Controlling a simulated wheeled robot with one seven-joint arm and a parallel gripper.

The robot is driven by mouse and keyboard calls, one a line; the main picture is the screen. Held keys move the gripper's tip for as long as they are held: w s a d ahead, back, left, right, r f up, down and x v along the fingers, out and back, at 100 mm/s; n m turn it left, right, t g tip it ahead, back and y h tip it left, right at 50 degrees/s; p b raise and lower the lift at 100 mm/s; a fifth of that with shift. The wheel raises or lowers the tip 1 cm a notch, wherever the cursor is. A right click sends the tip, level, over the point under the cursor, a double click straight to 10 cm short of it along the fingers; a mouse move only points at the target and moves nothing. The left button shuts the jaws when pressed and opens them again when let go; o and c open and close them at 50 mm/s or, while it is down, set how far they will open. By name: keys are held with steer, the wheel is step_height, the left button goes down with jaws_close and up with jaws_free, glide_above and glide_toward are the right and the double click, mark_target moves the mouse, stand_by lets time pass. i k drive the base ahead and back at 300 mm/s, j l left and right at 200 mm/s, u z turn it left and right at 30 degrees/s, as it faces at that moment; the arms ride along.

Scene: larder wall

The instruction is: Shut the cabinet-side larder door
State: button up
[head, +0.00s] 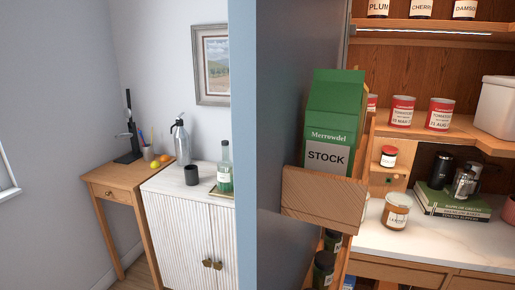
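The cabinet-side larder door (285,120) stands open in the middle of the head view, seen nearly edge-on, with its pale blue edge (242,150) toward me and its darker inner face turned right. A wooden door rack (322,203) is on its inner side. A green and grey STOCK carton (330,115) stands in that rack, its lower part hidden by the rack's front. Dark jars (323,268) sit lower on the door side. My gripper is not in view.
Right of the door, the larder holds red tins (402,110), a jar (396,211) on the marble counter (380,241), books (453,202) and a white bin (495,108). Left of it stand a white ribbed cabinet (185,230) with bottles and a wooden table (120,178).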

mark_target(284, 209)
steer(key=i+j+z, duration=0.2)
steer(key=j, duration=0.4)
steer(key=j+z, duration=0.2)
steer(key=j, duration=0.4)
steer(key=i+j+z, duration=0.2)
steer(key=j, duration=0.45)
steer(key=k+l, duration=0.25)
steer(key=l, duration=0.15)
steer(key=k+l, duration=0.25)
steer(key=l, duration=0.2)
steer(key=u, duration=0.05)
